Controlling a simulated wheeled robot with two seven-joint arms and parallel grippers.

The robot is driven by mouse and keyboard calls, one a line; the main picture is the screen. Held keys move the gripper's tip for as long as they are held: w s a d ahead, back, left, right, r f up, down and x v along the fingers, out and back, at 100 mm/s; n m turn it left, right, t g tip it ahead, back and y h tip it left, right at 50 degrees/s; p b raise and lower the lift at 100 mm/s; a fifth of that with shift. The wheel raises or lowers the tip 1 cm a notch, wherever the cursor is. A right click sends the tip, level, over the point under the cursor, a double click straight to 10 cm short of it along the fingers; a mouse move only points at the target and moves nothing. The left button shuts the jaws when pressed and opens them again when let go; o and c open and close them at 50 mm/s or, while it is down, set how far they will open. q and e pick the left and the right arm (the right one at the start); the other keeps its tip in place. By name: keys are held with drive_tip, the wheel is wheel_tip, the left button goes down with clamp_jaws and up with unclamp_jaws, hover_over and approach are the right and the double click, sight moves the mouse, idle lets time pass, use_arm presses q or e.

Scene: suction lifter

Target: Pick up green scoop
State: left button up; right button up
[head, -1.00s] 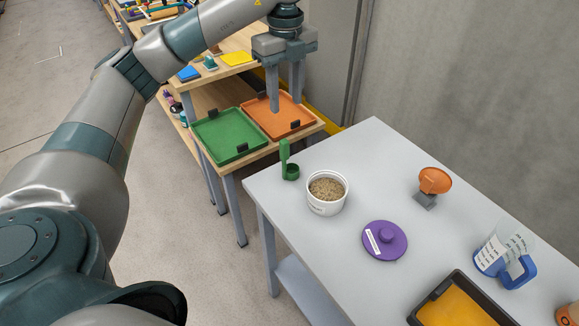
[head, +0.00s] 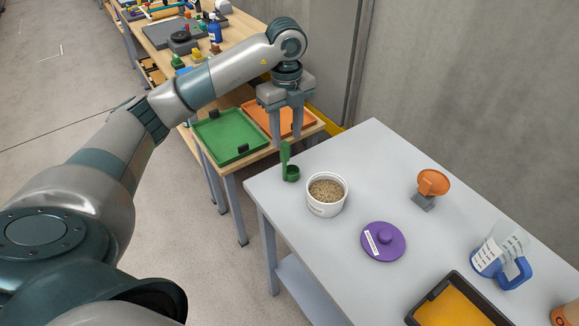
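The green scoop (head: 291,173) stands at the far left corner of the grey table, its handle pointing up and its cup low on the tabletop. It is just left of a white tub of grain (head: 326,196). My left gripper (head: 286,142) points down, above and just behind the scoop in the picture, in front of the orange tray. My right gripper is not in view.
A purple lid (head: 383,241), an orange funnel-like piece (head: 430,187), a blue-handled jug (head: 502,260) and a black-rimmed yellow tray (head: 452,305) are on the grey table (head: 350,260). A green tray (head: 226,137) and an orange tray (head: 262,116) lie on the wooden bench behind.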

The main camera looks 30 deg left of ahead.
sight(285, 144)
use_arm(q)
drive_tip(key=shift+f+p, duration=0.3)
drive_tip(key=shift+f, duration=0.95)
drive_tip(key=shift+a+f+p, duration=0.2)
drive_tip(key=shift+f+p, duration=0.4)
drive_tip(key=shift+p, duration=0.1)
wheel_tip(285, 144, down, 3)
drive_tip(key=shift+a+p, duration=0.15)
drive_tip(key=shift+p, duration=0.65)
drive_tip(key=shift+f, duration=0.5)
